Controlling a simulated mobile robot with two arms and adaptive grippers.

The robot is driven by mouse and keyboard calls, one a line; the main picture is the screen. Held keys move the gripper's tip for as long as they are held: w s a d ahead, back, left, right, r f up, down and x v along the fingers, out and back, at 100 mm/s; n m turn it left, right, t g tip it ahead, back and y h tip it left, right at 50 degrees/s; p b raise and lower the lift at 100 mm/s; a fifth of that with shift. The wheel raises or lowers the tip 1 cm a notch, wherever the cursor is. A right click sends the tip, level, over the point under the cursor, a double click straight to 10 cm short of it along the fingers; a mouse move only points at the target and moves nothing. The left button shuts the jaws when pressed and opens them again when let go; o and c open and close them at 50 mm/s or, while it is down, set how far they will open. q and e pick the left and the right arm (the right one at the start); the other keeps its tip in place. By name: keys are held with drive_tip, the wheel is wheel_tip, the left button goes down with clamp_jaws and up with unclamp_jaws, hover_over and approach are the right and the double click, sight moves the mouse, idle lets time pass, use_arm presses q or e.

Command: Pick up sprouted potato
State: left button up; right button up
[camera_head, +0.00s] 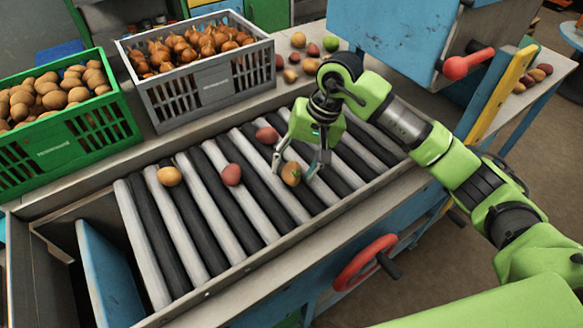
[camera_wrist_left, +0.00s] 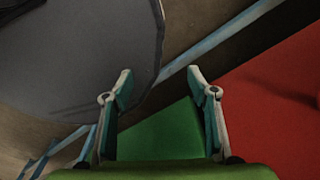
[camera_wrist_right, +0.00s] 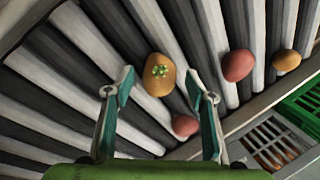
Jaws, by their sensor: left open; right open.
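The sprouted potato (camera_head: 291,174) is tan-brown with small green sprouts on top, and lies on the striped roller bed (camera_head: 215,255). In the right wrist view the sprouted potato (camera_wrist_right: 158,84) shows centred between and just past the fingertips. My right gripper (camera_head: 297,166) is open above it, one finger on each side; I cannot tell whether either touches. The right gripper (camera_wrist_right: 160,77) holds nothing. My left gripper (camera_wrist_left: 159,75) is open and empty, away from the rollers, and is not in the head view.
Two reddish potatoes (camera_head: 231,174) (camera_head: 266,134) and a yellowish one (camera_head: 169,176) lie nearby on the rollers. A green crate of potatoes (camera_head: 75,145) and a grey crate of onions (camera_head: 212,92) stand behind. A red handwheel (camera_head: 365,263) is in front.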

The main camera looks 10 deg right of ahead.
drive_tip(key=shift+a+f, duration=0.1)
drive_tip(key=shift+f, duration=0.3)
drive_tip(key=c, duration=1.2)
drive_tip(key=shift+w+r, duration=0.1)
drive_tip(key=shift+r+b, duration=0.45)
drive_tip(key=shift+r, duration=0.05)
drive_tip(key=shift+s+r+b, duration=0.2)
drive_tip(key=shift+r+b, duration=0.45)
drive_tip(key=shift+r, duration=0.5)
drive_tip(key=shift+s+d+r+b, duration=0.35)
drive_tip(key=shift+s+r+b, duration=0.25)
drive_tip(key=shift+s+r, duration=1.35)
drive_tip(key=shift+s+d+r+b, duration=0.5)
drive_tip(key=shift+s+r, duration=0.75)
drive_tip(key=shift+s, duration=1.35)
drive_tip(key=shift+s+d+r+b, duration=0.2)
drive_tip(key=shift+s+r+b, duration=0.55)
drive_tip(key=shift+s+r, duration=1.2)
